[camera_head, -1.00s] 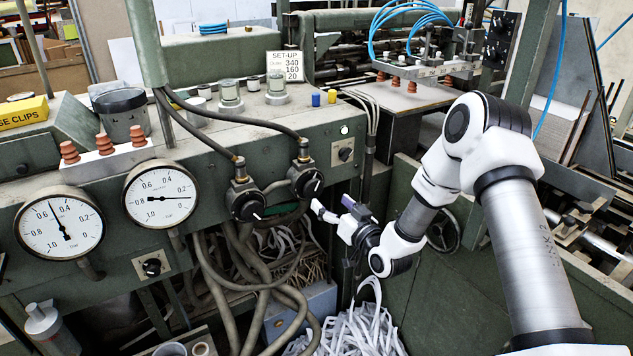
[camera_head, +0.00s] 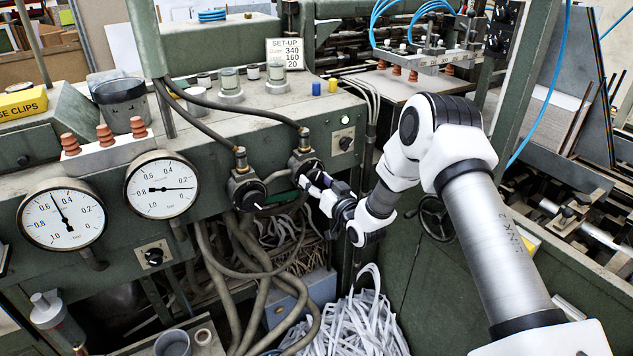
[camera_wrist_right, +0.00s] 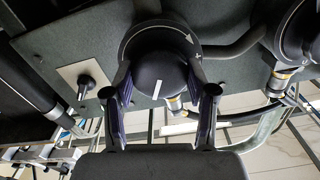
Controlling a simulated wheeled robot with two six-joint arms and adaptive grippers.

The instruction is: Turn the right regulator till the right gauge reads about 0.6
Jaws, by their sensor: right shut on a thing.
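The right regulator (camera_head: 302,160) is a black round knob on the green panel. My right gripper (camera_head: 311,182) is at its front. In the right wrist view the dark knob (camera_wrist_right: 157,62) with a white line sits between the two fingers (camera_wrist_right: 163,85), which are shut on its sides. A white arrow shows on the ring around it. The right gauge (camera_head: 161,186) has a white dial, and its needle points right, near or slightly under 0.2. My left gripper is out of view.
The left regulator (camera_head: 247,190) is close to the left of the right one. The left gauge (camera_head: 62,215) has its needle between 0.4 and 0.6. Hoses (camera_head: 262,280) and a pile of paper strips (camera_head: 355,325) lie below. A set-up card (camera_head: 285,53) stands on top.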

